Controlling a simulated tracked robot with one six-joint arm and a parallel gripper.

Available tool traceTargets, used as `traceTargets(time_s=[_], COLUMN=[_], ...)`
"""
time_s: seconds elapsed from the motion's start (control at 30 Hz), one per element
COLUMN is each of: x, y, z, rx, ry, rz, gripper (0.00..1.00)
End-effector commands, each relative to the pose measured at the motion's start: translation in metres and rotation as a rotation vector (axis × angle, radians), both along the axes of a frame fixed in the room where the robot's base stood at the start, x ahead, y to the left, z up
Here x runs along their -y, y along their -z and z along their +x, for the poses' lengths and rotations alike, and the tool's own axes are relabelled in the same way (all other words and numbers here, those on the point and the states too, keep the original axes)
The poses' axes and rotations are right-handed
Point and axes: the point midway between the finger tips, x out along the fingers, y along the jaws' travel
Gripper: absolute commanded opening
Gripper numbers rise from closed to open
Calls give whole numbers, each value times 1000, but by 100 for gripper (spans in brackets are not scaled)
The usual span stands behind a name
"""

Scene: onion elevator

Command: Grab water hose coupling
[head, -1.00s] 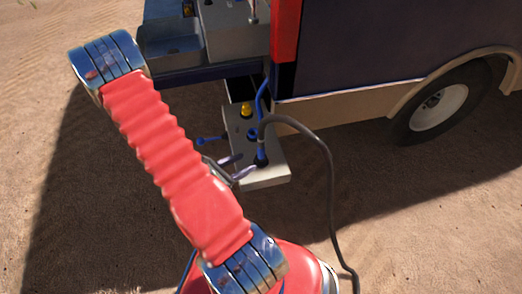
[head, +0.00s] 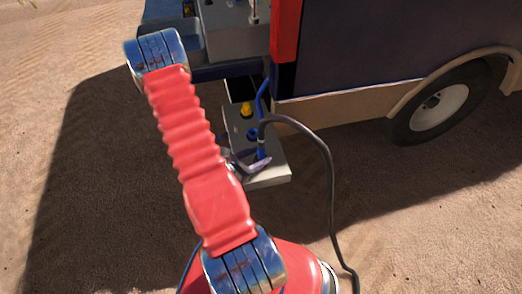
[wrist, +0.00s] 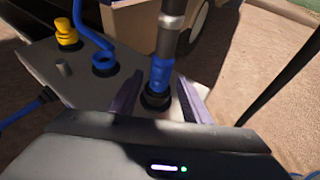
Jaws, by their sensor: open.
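The water hose coupling is a blue collar (wrist: 160,75) at the end of a dark hose, seated upright in a black socket on a grey panel (wrist: 60,75). In the head view the coupling (head: 261,148) stands near the panel's front right part. My gripper (wrist: 160,100) is open, with one purple finger on each side of the coupling in the wrist view. Whether either finger touches it I cannot tell. In the head view my gripper (head: 248,163) is partly hidden behind my red arm.
A yellow fitting (wrist: 67,32) and a blue pipe in a blue fitting (wrist: 104,62) stand left of the coupling. The dark hose (head: 328,190) loops right and down to the ground. The vehicle (head: 390,50) with its wheel (head: 438,108) is behind.

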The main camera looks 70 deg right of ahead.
Motion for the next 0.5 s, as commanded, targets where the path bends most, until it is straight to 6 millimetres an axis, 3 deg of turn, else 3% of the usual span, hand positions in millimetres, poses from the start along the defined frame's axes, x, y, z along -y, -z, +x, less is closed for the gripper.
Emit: traceTargets(time_s=[0.5], x=[7], y=[3], z=[-4], rx=[0], ry=[1], rz=[0], gripper=[44])
